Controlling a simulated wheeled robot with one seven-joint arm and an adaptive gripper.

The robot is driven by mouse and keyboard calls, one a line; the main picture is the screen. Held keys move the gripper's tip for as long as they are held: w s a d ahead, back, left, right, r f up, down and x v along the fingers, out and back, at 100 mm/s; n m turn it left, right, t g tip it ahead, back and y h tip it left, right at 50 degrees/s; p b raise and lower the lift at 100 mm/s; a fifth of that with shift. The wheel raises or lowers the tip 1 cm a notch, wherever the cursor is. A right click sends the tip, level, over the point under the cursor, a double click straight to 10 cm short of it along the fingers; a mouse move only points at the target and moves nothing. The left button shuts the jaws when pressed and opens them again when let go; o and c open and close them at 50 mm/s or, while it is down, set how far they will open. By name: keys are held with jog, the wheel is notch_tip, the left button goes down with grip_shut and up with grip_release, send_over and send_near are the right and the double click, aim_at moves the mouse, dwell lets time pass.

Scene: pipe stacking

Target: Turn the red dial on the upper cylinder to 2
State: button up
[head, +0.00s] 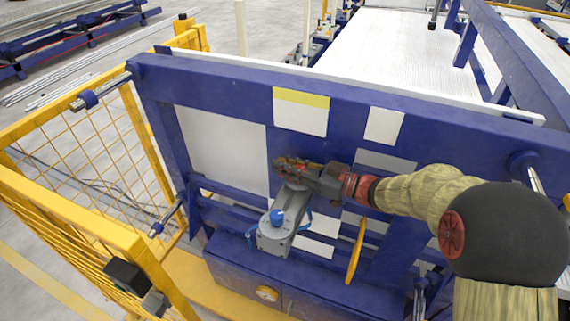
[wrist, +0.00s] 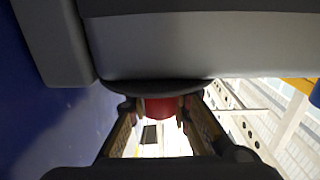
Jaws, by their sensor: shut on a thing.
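The red dial (wrist: 160,107) shows in the wrist view between the two fingers of my gripper (wrist: 158,118). It sits just below a dark rim and a large grey body, which hides part of it. In the head view my gripper (head: 291,167) is at the top end of a grey cylinder (head: 290,208) mounted on the blue frame. The fingers are shut on the red dial, one on each side. The dial's numbers and pointer cannot be read in either view.
A blue knob (head: 277,216) is on the cylinder's lower end. A yellow lever (head: 355,250) stands to the right. The blue machine frame (head: 230,95) lies behind, with white panels. A yellow mesh fence (head: 95,150) is on the left.

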grip_shut()
jog(key=shift+s+a+n+g+y+p, duration=0.1)
jog(key=shift+s+n+g+y+p, duration=0.1)
jog(key=shift+n+g+p, duration=0.3)
jog(key=shift+s+n+g+y+p, duration=0.1)
jog(key=shift+n+g+y+p, duration=0.15)
jog(key=shift+g, duration=0.45)
jog(key=o, duration=0.8)
grip_release()
jog(key=shift+o, duration=0.6)
notch_tip(320, 180, up, 10)
